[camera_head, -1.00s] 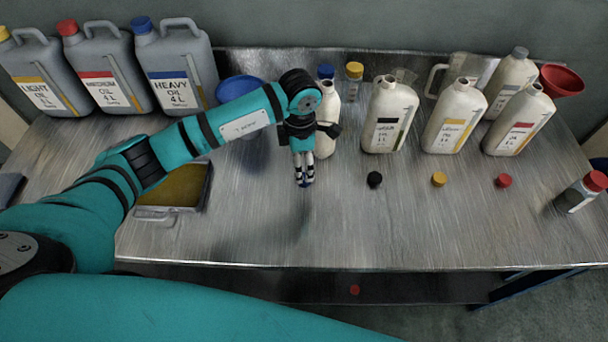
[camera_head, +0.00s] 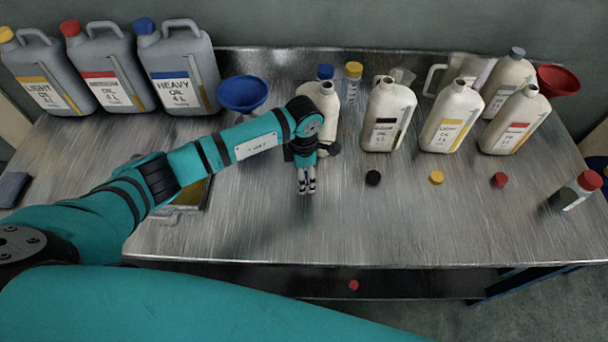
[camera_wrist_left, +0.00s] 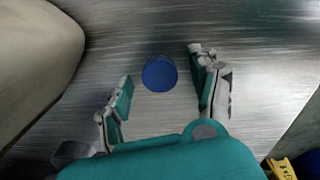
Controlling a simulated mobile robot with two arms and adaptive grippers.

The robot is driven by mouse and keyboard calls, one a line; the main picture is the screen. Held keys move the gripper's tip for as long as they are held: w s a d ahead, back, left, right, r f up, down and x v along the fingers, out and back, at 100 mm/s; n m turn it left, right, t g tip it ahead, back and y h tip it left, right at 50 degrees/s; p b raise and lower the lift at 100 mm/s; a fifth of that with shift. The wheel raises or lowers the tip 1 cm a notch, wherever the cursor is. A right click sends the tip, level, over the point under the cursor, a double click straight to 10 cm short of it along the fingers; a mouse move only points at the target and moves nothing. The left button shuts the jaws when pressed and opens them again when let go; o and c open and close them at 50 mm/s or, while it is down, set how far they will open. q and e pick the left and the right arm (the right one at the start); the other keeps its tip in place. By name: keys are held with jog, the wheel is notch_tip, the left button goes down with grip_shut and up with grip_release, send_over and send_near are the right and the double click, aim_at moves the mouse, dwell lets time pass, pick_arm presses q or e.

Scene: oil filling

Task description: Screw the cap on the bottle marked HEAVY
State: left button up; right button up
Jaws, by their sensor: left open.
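A blue cap (camera_wrist_left: 160,73) lies on the metal table between the spread fingers of my left gripper (camera_wrist_left: 158,90) in the left wrist view. In the head view my left gripper (camera_head: 306,188) points down at the table, open and empty, and hides the cap. A cream bottle (camera_head: 328,105) with an uncapped neck stands just behind the wrist, its label hidden by my arm. Its side also fills the upper left of the left wrist view (camera_wrist_left: 35,65). A large grey jug (camera_head: 180,65) marked HEAVY OIL 4L wears a blue cap at the back left. My right gripper is not in view.
Black (camera_head: 373,178), yellow (camera_head: 436,177) and red (camera_head: 499,180) caps lie before uncapped bottles (camera_head: 388,115). A blue funnel (camera_head: 242,92) and a tray (camera_head: 190,205) are at left. The front middle is clear.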

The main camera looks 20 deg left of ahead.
pick_arm(q)
jog(key=c, duration=0.8)
jog(key=shift+r, duration=0.1)
jog(key=shift+r+b, duration=0.35)
jog(key=shift+r, duration=0.2)
notch_tip(320, 180, up, 2)
jog(key=shift+r+b, duration=0.15)
jog(key=shift+b, duration=0.4)
jog(key=s+d+b, duration=0.1)
jog(key=s+d, duration=0.1)
jog(key=d, duration=0.2)
jog(key=s+d+b, duration=0.1)
jog(key=s+d, duration=0.2)
jog(key=d, duration=0.1)
jog(key=s+d+r+b, duration=0.1)
jog(key=s+d, duration=0.2)
jog(key=d, duration=0.1)
jog(key=shift+s+d+r+b, duration=0.15)
jog(key=shift+d+b, duration=0.1)
jog(key=shift+b, duration=0.15)
jog(key=shift+s+d, duration=0.3)
jog(key=shift+d, duration=0.1)
